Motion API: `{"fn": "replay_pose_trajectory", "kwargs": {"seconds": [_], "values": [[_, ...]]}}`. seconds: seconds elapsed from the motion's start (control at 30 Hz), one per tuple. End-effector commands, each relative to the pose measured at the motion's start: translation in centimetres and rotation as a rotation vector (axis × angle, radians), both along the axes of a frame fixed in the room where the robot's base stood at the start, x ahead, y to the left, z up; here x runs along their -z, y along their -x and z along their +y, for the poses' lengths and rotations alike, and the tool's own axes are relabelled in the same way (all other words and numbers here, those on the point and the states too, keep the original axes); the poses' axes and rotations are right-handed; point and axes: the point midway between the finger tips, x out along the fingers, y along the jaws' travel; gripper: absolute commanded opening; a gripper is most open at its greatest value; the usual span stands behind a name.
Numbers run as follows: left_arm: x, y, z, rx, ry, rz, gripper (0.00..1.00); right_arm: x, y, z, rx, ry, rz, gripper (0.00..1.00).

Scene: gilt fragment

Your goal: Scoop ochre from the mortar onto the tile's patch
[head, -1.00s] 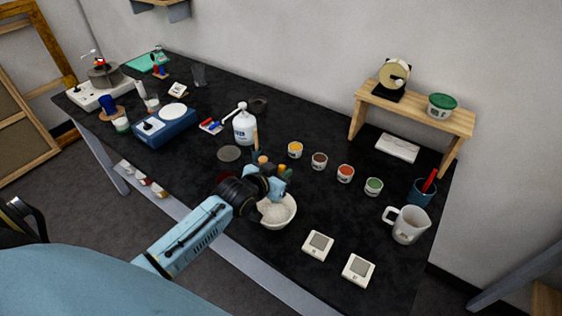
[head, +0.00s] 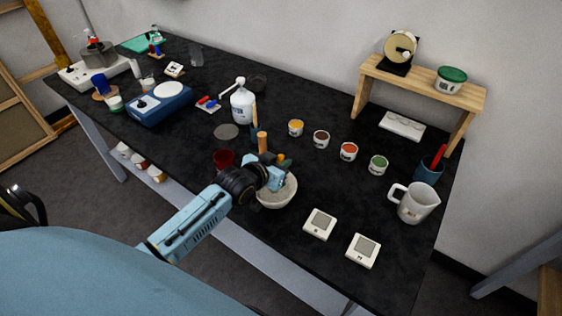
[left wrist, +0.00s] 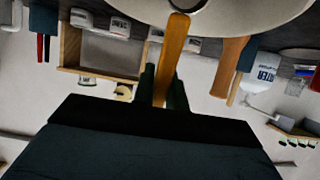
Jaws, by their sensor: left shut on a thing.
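My left gripper (head: 279,172) is shut on the orange-brown handle of a scoop (left wrist: 172,50), between its dark fingers. It is directly over the mortar (head: 277,196), a pale stone bowl, also at the top of the left wrist view (left wrist: 225,14). The scoop's far end reaches over the bowl and is hidden; I cannot tell whether it carries anything. I cannot make out ochre in the mortar, as the gripper covers much of its inside. Two white tiles with grey square patches, a nearer one (head: 363,250) and another (head: 320,223), lie right of the mortar.
Several small paint pots, including a yellow one (head: 296,128), stand behind the tiles. A white jug (head: 414,203) is at the right. Table between mortar and tiles is clear.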

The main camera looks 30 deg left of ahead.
Motion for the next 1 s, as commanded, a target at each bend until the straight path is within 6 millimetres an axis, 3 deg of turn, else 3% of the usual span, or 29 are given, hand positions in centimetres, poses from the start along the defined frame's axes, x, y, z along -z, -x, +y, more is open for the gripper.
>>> {"fn": "replay_pose_trajectory", "kwargs": {"seconds": [1.0], "values": [[0.48, -0.01, -0.01, 0.0, 0.0, 0.0, 0.0, 0.27, 0.1, 0.25, 0.001, -0.003, 0.002, 0.36]]}}
